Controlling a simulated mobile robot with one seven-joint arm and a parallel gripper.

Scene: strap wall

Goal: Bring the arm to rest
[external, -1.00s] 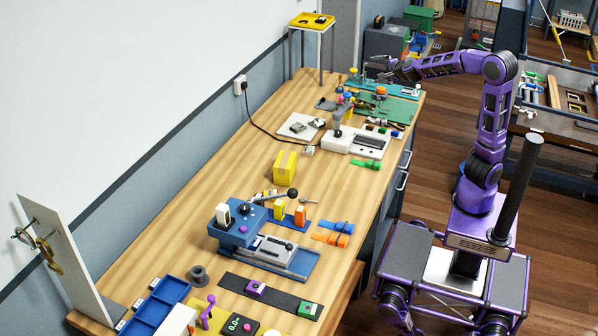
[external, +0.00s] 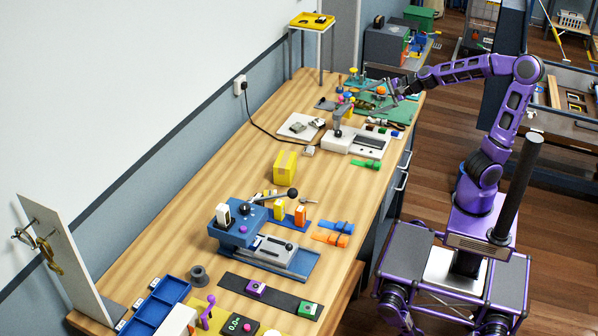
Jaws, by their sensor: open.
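My purple arm (external: 463,70) rises from the base on the right and reaches left over the far right end of the workbench. My gripper (external: 384,88) is open, above the area of the green mat (external: 397,110), with its fingers pointing left. It looks empty, though the fingers are small in this view. I cannot tell its exact height above the things below it.
The wooden workbench (external: 225,168) carries several things: a white device (external: 352,142), a yellow block (external: 285,165) and a blue vise-like fixture (external: 262,240). A yellow-topped stand (external: 312,20) is at the far end. A work table (external: 562,125) stands behind my arm.

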